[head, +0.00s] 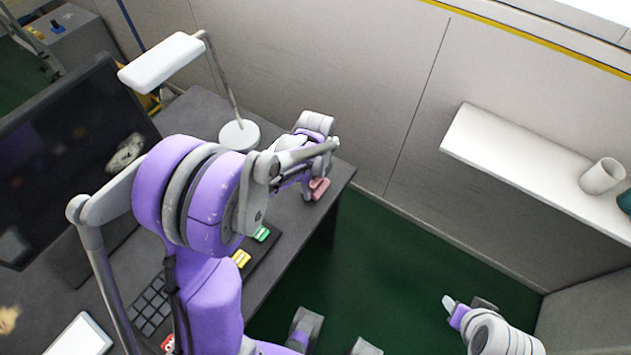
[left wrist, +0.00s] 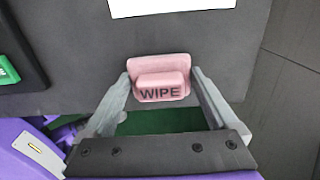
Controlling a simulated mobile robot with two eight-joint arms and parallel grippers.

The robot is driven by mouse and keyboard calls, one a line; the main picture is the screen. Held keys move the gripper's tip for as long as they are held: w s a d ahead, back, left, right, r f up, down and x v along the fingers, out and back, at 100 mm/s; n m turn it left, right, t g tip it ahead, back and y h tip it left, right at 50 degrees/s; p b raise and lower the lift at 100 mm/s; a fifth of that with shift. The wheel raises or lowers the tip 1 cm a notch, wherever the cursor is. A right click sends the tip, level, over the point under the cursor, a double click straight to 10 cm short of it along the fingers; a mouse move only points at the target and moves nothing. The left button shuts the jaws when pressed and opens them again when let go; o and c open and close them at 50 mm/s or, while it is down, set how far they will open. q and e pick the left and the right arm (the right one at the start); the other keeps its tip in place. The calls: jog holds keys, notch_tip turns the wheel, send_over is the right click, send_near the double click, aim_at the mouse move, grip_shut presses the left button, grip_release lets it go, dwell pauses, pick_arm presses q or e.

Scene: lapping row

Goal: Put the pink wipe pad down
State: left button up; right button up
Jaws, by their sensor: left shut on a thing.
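The pink wipe pad (head: 319,188) is at the far right end of the dark grey desk (head: 335,178), close to its edge. It shows in the left wrist view (left wrist: 160,82) with the word WIPE on its raised block. My left gripper (head: 308,187) is shut on the pad, with one finger on each side of it. The desk surface lies just behind the pad; I cannot tell whether the pad touches it. My right gripper (head: 467,305) is low at the right over the green floor, away from the desk; its opening is unclear.
A white lamp (head: 160,61) stands on a round base (head: 239,135) beside my left arm. A dark monitor (head: 65,150) and a keyboard (head: 150,306) are at the left. Green (head: 262,234) and yellow (head: 241,258) blocks lie near the desk's front edge. A white wall shelf (head: 530,165) holds a cup (head: 601,177).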

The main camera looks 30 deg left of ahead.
pick_arm(q)
jog(key=shift+f, duration=0.15)
jog(key=o, duration=1.1)
jog(key=shift+r, duration=0.3)
notch_tip(320, 180, up, 11)
jog(key=shift+f+p, duration=0.2)
jog(key=shift+p, duration=0.45)
jog(key=s+d+n+t, duration=0.1)
jog(key=s+d+n, duration=0.1)
jog(key=s+n, duration=0.3)
jog(key=s+d+n+t, duration=0.2)
jog(key=s+n, duration=0.4)
jog(key=n, duration=0.1)
jog(key=s+d+n+t, duration=0.2)
jog(key=s+d+n, duration=0.1)
jog(key=s+n, duration=0.2)
jog(key=shift+s+r+n, duration=0.3)
jog(key=shift+n, duration=0.6)
